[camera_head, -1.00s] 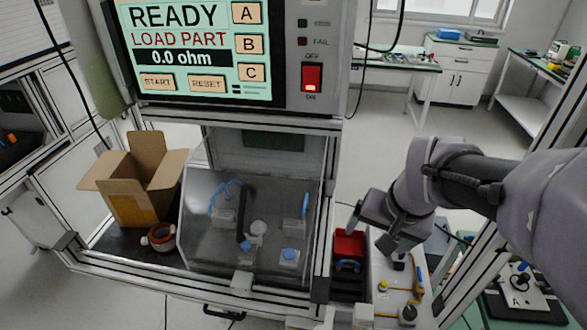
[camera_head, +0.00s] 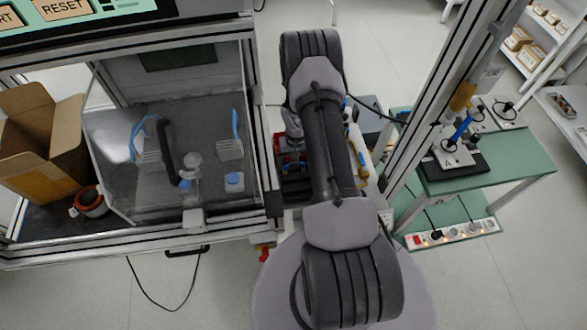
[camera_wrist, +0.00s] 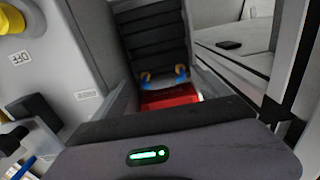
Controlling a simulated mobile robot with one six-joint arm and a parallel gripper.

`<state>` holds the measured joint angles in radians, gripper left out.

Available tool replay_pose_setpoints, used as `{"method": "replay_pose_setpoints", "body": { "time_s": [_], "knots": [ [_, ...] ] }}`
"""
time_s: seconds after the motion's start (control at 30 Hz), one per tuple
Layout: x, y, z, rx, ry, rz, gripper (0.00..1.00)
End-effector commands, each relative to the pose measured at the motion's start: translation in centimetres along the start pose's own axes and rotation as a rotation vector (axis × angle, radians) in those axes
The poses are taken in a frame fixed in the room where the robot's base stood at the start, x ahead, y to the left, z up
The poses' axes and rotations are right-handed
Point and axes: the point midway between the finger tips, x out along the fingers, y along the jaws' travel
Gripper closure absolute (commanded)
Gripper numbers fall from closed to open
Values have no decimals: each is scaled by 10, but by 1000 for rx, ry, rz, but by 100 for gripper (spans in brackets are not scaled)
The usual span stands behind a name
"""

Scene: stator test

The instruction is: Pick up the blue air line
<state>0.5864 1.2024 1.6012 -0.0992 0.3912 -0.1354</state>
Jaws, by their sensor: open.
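A thin blue curved piece (camera_wrist: 163,72) with yellow-orange ends shows in the wrist view at a red bin (camera_wrist: 170,98); it may be the blue air line. The red bin also shows in the head view (camera_head: 291,158), largely covered by my arm. My gripper (camera_wrist: 166,85) is open, its grey fingers on either side of the bin in the wrist view, with the blue piece between and beyond them. Another blue curved tube (camera_head: 139,130) is inside the clear cover on the left.
A metal frame post (camera_head: 450,100) rises on the right. A green table (camera_head: 520,165) stands behind it.

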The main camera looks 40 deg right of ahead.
Motion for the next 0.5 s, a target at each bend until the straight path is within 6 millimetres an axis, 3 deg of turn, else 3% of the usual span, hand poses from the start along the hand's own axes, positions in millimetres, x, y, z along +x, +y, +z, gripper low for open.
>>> {"method": "replay_pose_setpoints", "body": {
  "time_s": [0.3, 0.5],
  "knots": [
    [54, -2, -9, 0, -1, 0, 15],
    [58, -2, -9, 0, 0, 0, 15]
  ]
}}
